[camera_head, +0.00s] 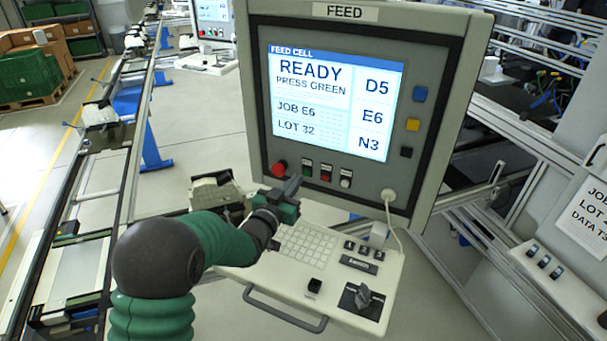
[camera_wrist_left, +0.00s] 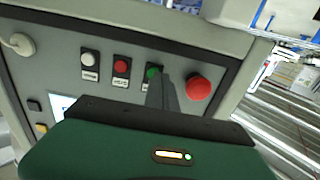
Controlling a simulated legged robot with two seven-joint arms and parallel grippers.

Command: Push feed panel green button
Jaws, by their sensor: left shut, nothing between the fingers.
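The feed panel (camera_head: 450,90) stands upright ahead, its screen reading "READY, PRESS GREEN". The green button (camera_head: 307,169) sits low on the panel, between the large red knob (camera_head: 279,168) and a smaller red button (camera_head: 326,172). My left gripper (camera_head: 292,187) is shut and empty, just in front of and below the green button in the head view. In the left wrist view the closed fingers (camera_wrist_left: 162,92) point at the green button (camera_wrist_left: 153,72) and cover its lower part. I cannot tell whether the tips touch it. My right gripper is not in view.
A white button (camera_head: 346,178) is right of the smaller red one. A keyboard shelf (camera_head: 330,285) with a front handle juts out below the panel. A white cable hangs from the panel's lower right. A conveyor line (camera_head: 110,200) runs along the left.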

